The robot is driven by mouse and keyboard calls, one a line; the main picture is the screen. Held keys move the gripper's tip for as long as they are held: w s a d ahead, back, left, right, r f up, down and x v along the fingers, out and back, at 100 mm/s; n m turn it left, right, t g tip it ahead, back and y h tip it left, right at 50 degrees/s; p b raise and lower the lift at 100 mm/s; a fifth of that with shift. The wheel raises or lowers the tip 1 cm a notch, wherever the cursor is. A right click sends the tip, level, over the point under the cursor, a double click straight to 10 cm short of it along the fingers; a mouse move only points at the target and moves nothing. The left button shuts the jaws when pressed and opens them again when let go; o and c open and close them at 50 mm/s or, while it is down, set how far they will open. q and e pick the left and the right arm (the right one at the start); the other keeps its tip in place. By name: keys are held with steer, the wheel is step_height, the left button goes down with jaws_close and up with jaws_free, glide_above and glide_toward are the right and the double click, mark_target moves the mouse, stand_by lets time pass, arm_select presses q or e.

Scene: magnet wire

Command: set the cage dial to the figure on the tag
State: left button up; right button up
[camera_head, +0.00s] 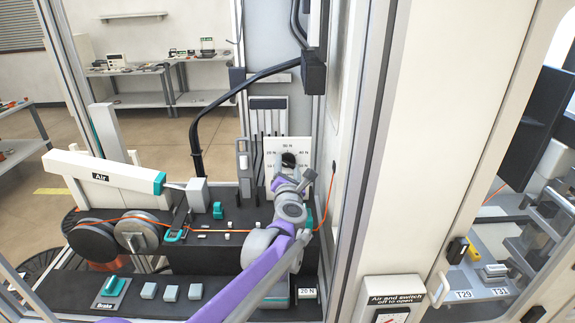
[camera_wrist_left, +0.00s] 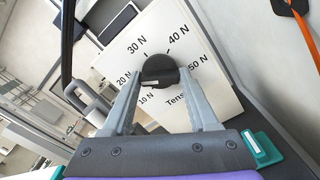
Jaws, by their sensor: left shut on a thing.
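The cage dial is a black round knob (camera_wrist_left: 160,70) on a white panel (camera_wrist_left: 205,95) printed 10 N to 50 N and "Tens...". In the head view the knob (camera_head: 288,159) sits in the panel (camera_head: 301,147) behind my left gripper (camera_head: 292,180). In the left wrist view my left gripper (camera_wrist_left: 163,90) has one finger on each side of the knob and is shut on it. A pale mark shows on the knob's lower left part, but I cannot tell exactly which figure it points to. The tag (camera_head: 307,293) reads 20 N. My right gripper is not seen.
Orange wire (camera_head: 140,217) runs from grey spools (camera_head: 136,232) across the black bench. Cage posts and a white pillar (camera_head: 430,120) close off the right side.

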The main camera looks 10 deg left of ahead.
arm_select(q)
steer(key=shift+n, duration=0.3)
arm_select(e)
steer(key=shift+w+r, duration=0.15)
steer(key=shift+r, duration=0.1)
arm_select(q)
steer(key=o, duration=1.3)
steer(key=shift+o, duration=0.2)
steer(key=shift+s, duration=0.1)
steer(key=s+d+b, duration=0.1)
steer(key=s+d, duration=0.1)
steer(key=s, duration=0.8)
steer(key=shift+s, duration=0.2)
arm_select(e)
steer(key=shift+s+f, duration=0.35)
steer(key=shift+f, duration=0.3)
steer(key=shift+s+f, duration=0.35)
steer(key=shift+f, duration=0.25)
arm_select(q)
steer(key=shift+d, duration=0.1)
